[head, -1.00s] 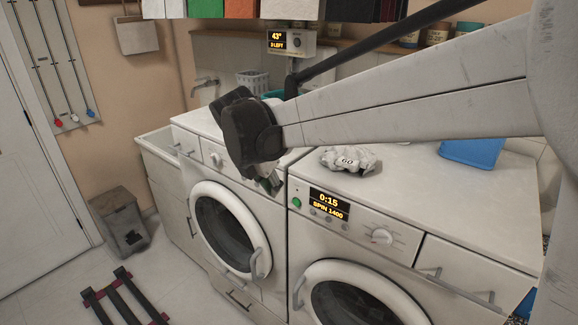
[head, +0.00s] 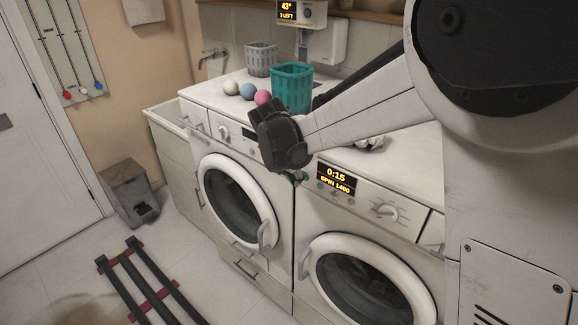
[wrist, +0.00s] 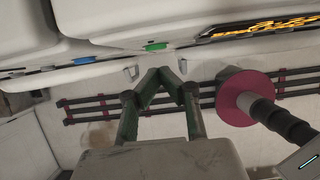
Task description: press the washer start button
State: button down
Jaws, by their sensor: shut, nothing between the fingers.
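The washer (head: 352,235) is the right-hand machine, with a lit display (head: 337,179) reading 0:15 and SPIN 1400. Its green start button (wrist: 155,47) shows whole in the wrist view, left of the display. In the head view, my gripper (head: 292,177) is in front of the panel beside the button and partly hides that area. In the wrist view, the green fingers (wrist: 159,74) are shut and empty, just below the green button in the picture. A gap shows between them and the button there; contact is not visible.
The left machine (head: 203,150) has a blue button (wrist: 82,60). A teal basket (head: 292,88), a grey basket (head: 261,60) and several balls (head: 247,91) stand on it. The floor before the machines is otherwise mostly clear.

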jog(key=shift+w+d, duration=0.55)
jog(key=shift+w, duration=0.2)
jog(key=shift+w+d+r+b, duration=0.15)
jog(key=shift+w+d+b, duration=0.3)
jog(key=shift+w, duration=0.1)
jog(key=shift+s+a, duration=0.2)
jog(key=shift+s, duration=0.05)
jog(key=s+a+r+b, duration=0.1)
jog(key=s+a+r, duration=0.3)
jog(key=r, duration=0.5)
jog(key=shift+s+a, duration=0.4)
jog(key=shift+s, duration=0.6)
